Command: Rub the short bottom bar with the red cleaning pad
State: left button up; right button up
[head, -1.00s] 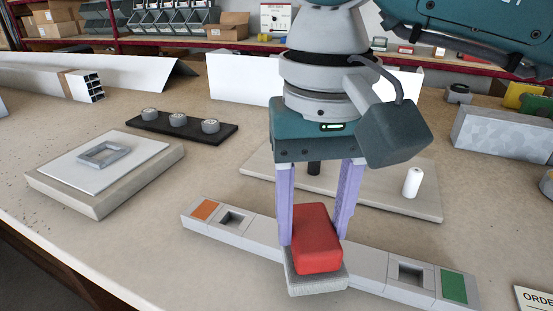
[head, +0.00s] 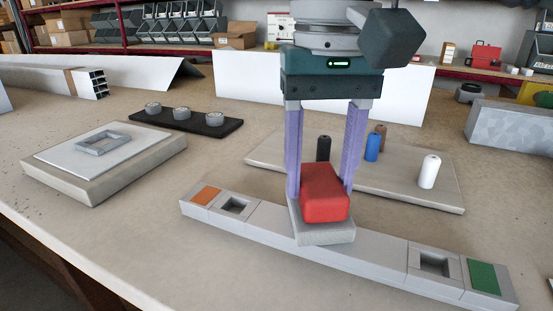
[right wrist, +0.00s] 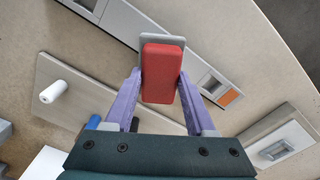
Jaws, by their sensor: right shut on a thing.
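The red cleaning pad (head: 325,190) is a red block on a light grey base (head: 326,233). My right gripper (head: 322,193), with purple fingers, is shut on the red block from both sides; the right wrist view shows this too (right wrist: 162,75). The short bottom bar (head: 378,258) is a long pale grey strip along the near side of the table, with an orange patch (head: 206,196) at its left end and a green patch (head: 484,276) at its right. The pad's base lies over the bar's middle; whether it touches cannot be told. My left gripper is out of view.
Behind the bar lies a grey board (head: 400,188) with several coloured upright cylinders. On the left are a block with a square frame (head: 100,146) and a black strip with three round parts (head: 180,124). The table is clear in front of the bar.

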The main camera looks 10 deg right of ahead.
notch_tip(320, 180, up, 6)
jog(key=p, duration=0.3)
jog(key=shift+f+p, duration=0.25)
jog(key=shift+p, duration=0.1)
jog(key=shift+r, duration=0.25)
notch_tip(320, 180, up, 3)
jog(key=shift+r+p, duration=0.1)
jog(key=shift+p, duration=0.8)
